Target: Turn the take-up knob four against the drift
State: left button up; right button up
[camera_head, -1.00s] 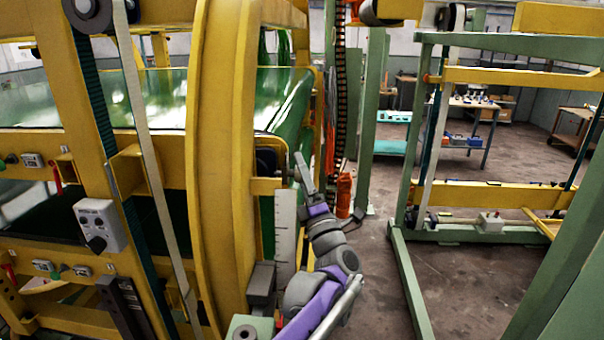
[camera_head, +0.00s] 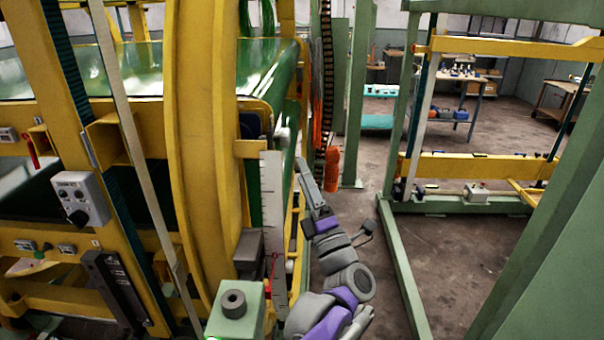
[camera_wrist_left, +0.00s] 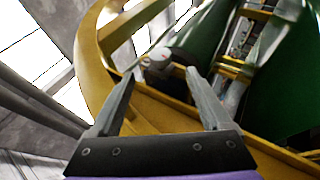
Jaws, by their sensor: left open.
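My left gripper (camera_head: 301,172) points up beside the right side of the yellow ring frame, by the white scale plate. In the left wrist view its two fingers (camera_wrist_left: 158,83) are spread apart with nothing gripped. A grey round knob-like part (camera_wrist_left: 157,66) shows there beyond the fingertips, roughly between them, by the yellow frame. I cannot tell whether it is the take-up knob, and I see no number on it. A pale rounded part (camera_head: 283,136) shows just above the gripper in the head view. My right gripper is out of view.
The yellow ring frame (camera_head: 200,150) and scale plate (camera_head: 272,215) stand close left of my arm. A green box with a dark round cap (camera_head: 233,303) is low in front. A grey control box (camera_head: 80,200) is at left. Open floor lies right, before a green stand (camera_head: 405,270).

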pick_arm(q)
jog(key=m+g+h, duration=0.3)
jog(key=g+h, duration=0.1)
send_near(289, 140)
jog(key=w, duration=0.2)
jog(key=x, duration=0.7)
jog(key=p+x, duration=0.1)
jog(key=x, duration=0.2)
jog(key=shift+w+a+f, duration=0.15)
jog(key=shift+a, duration=0.2)
grip_shut()
